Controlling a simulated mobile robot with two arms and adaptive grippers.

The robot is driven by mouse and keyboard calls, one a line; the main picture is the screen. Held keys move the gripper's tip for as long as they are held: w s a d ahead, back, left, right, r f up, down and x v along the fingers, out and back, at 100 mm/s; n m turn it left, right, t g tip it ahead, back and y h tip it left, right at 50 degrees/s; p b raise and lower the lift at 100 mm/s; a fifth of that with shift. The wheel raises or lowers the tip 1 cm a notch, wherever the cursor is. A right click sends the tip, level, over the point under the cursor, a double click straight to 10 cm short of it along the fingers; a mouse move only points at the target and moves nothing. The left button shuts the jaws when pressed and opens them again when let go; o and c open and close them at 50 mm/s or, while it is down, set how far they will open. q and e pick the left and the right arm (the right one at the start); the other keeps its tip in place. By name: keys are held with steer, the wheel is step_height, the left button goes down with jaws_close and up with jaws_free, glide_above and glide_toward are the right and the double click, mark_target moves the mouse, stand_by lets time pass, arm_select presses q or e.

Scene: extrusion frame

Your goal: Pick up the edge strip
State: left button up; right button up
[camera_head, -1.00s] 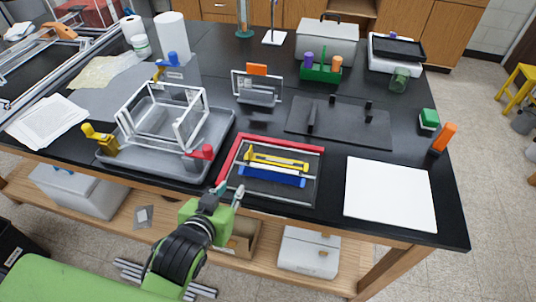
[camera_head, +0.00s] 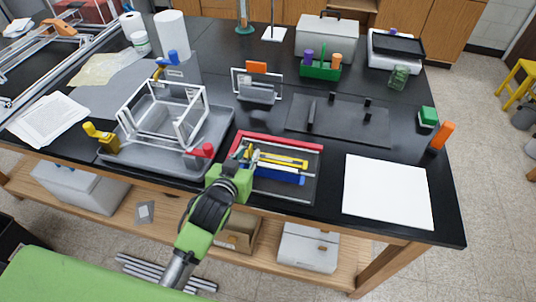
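A dark tray (camera_head: 308,190) with a red rim along its left and far sides lies near the table's front edge. In it lie a yellow strip (camera_head: 285,161), a thin white strip (camera_head: 280,169) and a blue strip (camera_head: 277,177), side by side. I cannot tell for certain which one is the edge strip. My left gripper (camera_head: 250,157) reaches over the tray's front-left corner, its fingertips apart at the left ends of the strips. Contact is not clear. The gripper body hides that corner. My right gripper is out of view.
A grey tray (camera_head: 222,137) with a white open frame (camera_head: 178,122) stands left of the gripper. A white board (camera_head: 388,192) lies to the right, and a dark mat (camera_head: 345,126) with small upright blocks behind. Black tabletop is clear between them.

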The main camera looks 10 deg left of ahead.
mark_target(249, 151)
arm_select(q)
steer(key=x, duration=0.4)
steer(key=shift+w+a+p, duration=0.1)
steer(key=shift+p, duration=0.3)
steer(key=shift+r, duration=0.1)
jaws_close()
